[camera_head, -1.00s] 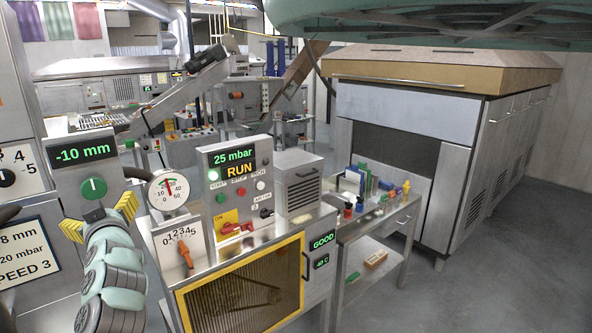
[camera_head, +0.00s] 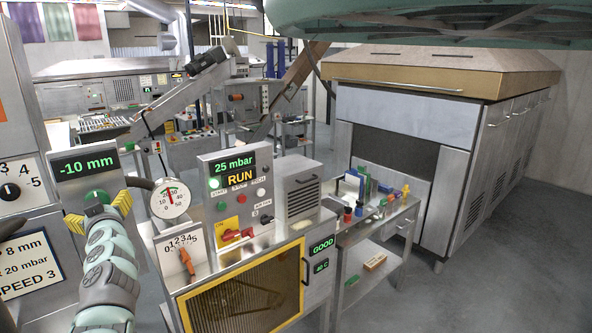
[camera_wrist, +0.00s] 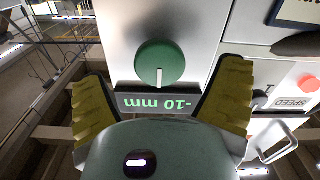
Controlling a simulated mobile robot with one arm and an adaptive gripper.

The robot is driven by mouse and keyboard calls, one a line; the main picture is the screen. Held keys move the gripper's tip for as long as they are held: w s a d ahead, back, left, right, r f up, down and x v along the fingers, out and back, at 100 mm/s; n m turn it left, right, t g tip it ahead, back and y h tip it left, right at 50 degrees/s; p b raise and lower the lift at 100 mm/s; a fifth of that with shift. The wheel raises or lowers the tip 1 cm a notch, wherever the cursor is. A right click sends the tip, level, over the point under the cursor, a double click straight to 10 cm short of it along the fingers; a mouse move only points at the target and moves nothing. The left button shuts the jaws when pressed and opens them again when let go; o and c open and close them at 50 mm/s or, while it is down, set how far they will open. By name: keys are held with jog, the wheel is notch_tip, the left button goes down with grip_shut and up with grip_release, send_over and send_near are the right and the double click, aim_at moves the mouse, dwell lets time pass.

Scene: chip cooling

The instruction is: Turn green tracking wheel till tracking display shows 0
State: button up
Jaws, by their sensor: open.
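The green tracking wheel (camera_head: 96,196) is a round knob on a grey metal panel, below the tracking display (camera_head: 86,165), which reads -10 mm in green. I see no contact with the wheel.
A round pressure gauge (camera_head: 171,198) stands just right of the wheel's panel. A numbered panel with an orange lever (camera_head: 187,260) is below it. A control box (camera_head: 236,195) reading 25 mbar and RUN is further right. A speed dial (camera_head: 10,192) is at the left.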

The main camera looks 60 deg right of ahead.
jog(key=shift+b+x, duration=0.6)
jog(key=shift+x, duration=1.15)
jog(key=shift+s, duration=0.1)
jog(key=c, duration=1.2)
